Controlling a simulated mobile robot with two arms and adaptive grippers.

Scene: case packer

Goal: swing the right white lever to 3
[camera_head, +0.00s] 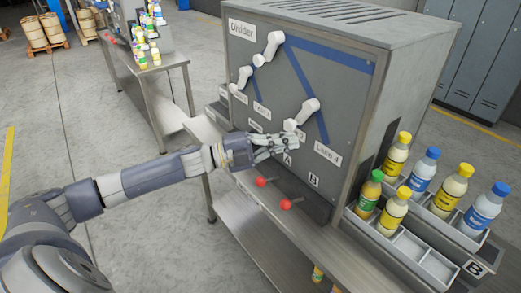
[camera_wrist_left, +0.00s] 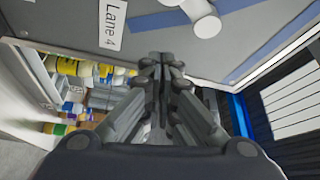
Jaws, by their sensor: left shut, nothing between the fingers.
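The right white lever (camera_head: 303,112) is on the grey machine panel, slanting from its upper right end down to the left. Its lower left end lies just above a small label that I cannot read, near my fingers. The label "Lane 4" (camera_head: 327,153) is below and to the right of it. My left gripper (camera_head: 294,143) is shut and empty, just below the lever's lower end; I cannot tell whether it touches. In the left wrist view, the shut fingers (camera_wrist_left: 160,62) are in the middle, and part of a white lever (camera_wrist_left: 204,18) shows at the top.
A top white lever (camera_head: 268,48) and a left white lever (camera_head: 243,77) are on the same panel, with blue stripes. Red knobs (camera_head: 286,204) stick out below my gripper. Bottles (camera_head: 397,155) stand in trays at the right. Another table (camera_head: 145,75) is at the back left.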

